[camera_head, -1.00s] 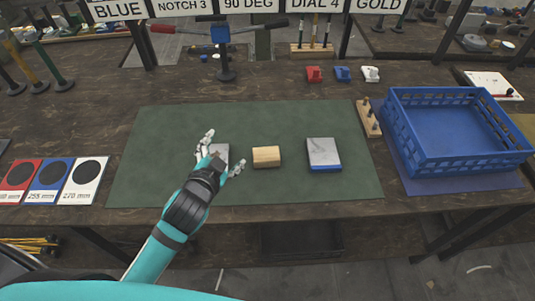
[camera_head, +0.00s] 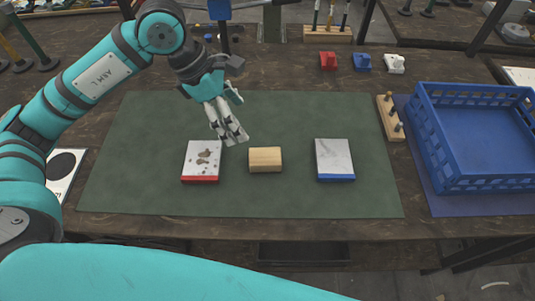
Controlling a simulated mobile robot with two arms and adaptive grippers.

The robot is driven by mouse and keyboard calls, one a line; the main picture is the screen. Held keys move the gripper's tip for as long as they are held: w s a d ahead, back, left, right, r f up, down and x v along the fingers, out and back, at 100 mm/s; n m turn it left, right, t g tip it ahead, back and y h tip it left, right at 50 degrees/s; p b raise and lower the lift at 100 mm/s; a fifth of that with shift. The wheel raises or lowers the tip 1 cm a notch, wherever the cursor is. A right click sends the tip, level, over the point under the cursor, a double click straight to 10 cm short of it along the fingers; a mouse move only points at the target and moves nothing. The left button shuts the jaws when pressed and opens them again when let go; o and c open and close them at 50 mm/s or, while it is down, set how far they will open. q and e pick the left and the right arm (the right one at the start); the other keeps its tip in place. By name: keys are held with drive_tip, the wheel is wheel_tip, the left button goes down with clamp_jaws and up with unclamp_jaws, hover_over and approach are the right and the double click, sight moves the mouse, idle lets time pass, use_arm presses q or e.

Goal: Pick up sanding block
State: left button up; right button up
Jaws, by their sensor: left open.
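A tan wooden block, the sanding block (camera_head: 265,159), lies on the green mat (camera_head: 330,203) near its middle. To its left lies a flat grey plate with a red front edge and dark spots (camera_head: 202,160). To its right lies a similar grey plate with a blue front edge (camera_head: 334,159). My left gripper (camera_head: 232,136) is open and empty, with its fingers pointing down, above the mat behind the gap between the red-edged plate and the sanding block. It appears apart from both. My right gripper is not in view.
A blue crate (camera_head: 436,142) stands at the right on a blue mat. A wooden peg stand (camera_head: 389,119) is beside it. Red (camera_head: 328,61), blue (camera_head: 362,62) and white (camera_head: 394,64) small parts sit at the back.

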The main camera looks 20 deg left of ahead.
use_arm(q)
drive_tip(key=p, duration=0.2)
hover_over(264, 156)
drive_tip(key=a, duration=0.2)
drive_tip(key=f, duration=1)
drive_tip(key=shift+s+d, duration=0.1)
drive_tip(key=shift+s, duration=0.3)
drive_tip(key=shift+d+f, duration=0.2)
drive_tip(key=shift+f, duration=0.3)
drive_tip(key=p+x, duration=0.1)
drive_tip(key=x, duration=0.3)
drive_tip(key=shift+w+a+f, duration=0.1)
drive_tip(key=shift+w+f, duration=0.15)
drive_tip(key=shift+f, duration=0.35)
drive_tip(key=c, duration=1.3)
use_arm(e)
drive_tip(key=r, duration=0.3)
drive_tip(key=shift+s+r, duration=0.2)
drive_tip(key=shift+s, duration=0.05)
